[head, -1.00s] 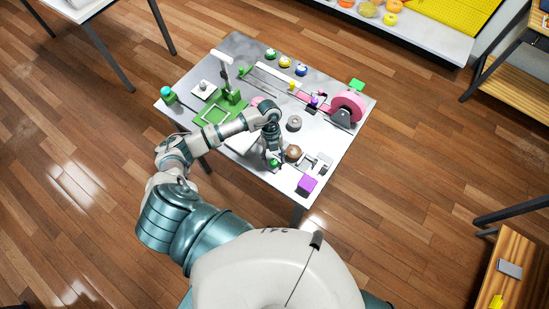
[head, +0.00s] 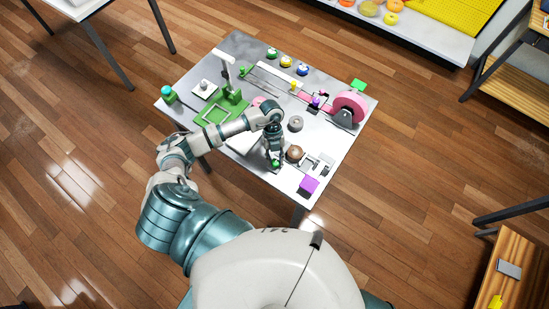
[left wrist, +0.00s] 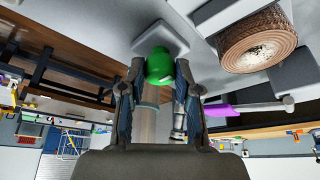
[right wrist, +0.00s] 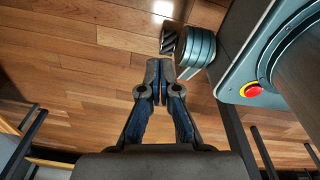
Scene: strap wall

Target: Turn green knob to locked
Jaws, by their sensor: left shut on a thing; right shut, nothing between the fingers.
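The green knob (left wrist: 160,66) sits on a light square plate (left wrist: 160,38) in the left wrist view, between my left fingertips. My left gripper (left wrist: 160,78) is shut on it, one finger on each side. In the head view the green knob (head: 276,163) shows small at the near edge of the table, under my left gripper (head: 275,156). A pale mark shows on the knob's lower right; its locked or unlocked position is too small to read. My right gripper (right wrist: 160,88) is shut and empty over the wooden floor.
A pink reel (head: 350,104) stands at the table's right side. A green frame (head: 214,113) lies to the left. In the right wrist view, a red button (right wrist: 250,89) is at right.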

